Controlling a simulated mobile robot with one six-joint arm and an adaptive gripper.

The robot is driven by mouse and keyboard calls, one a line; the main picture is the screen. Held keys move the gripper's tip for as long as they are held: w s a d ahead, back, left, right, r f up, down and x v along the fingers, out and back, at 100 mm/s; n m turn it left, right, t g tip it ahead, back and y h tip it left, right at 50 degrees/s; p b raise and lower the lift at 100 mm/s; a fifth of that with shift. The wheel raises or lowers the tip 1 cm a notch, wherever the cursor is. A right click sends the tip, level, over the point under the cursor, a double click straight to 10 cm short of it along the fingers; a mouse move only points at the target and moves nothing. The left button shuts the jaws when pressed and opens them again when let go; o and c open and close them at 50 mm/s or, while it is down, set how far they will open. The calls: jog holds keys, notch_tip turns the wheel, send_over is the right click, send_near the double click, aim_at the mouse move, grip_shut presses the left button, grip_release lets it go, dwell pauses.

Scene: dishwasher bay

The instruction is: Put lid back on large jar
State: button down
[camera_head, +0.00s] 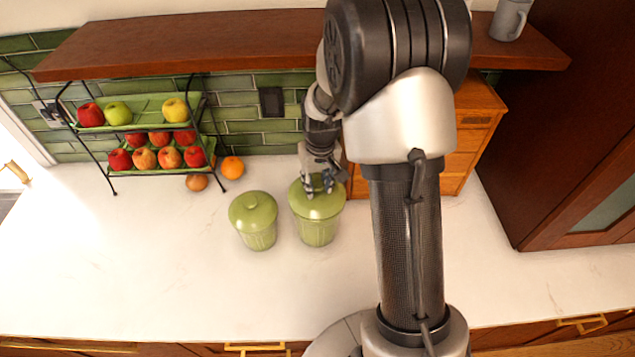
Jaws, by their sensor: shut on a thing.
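Two green ribbed jars stand side by side on the white counter. The larger jar (318,232) is on the right, and its green lid (313,204) is on or right at its top; I cannot tell whether it is fully seated. My gripper (318,190) comes down from above and is shut on this lid, at its knob, which the fingers mostly hide. The smaller jar (260,237) stands just left and has its own green lid (252,209) with a small knob on it.
A two-tier fruit rack (143,160) with apples stands at the back left. A wooden drawer box (466,150) is behind my arm. A shelf (200,42) overhangs the back. The front counter is clear.

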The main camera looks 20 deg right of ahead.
jog(key=c, duration=1.1)
grip_release()
jog(key=o, duration=0.5)
jog(key=shift+r, duration=0.1)
jog(key=shift+r+p, duration=2.4)
jog(key=shift+r, duration=1.05)
jog(key=shift+c, duration=0.4)
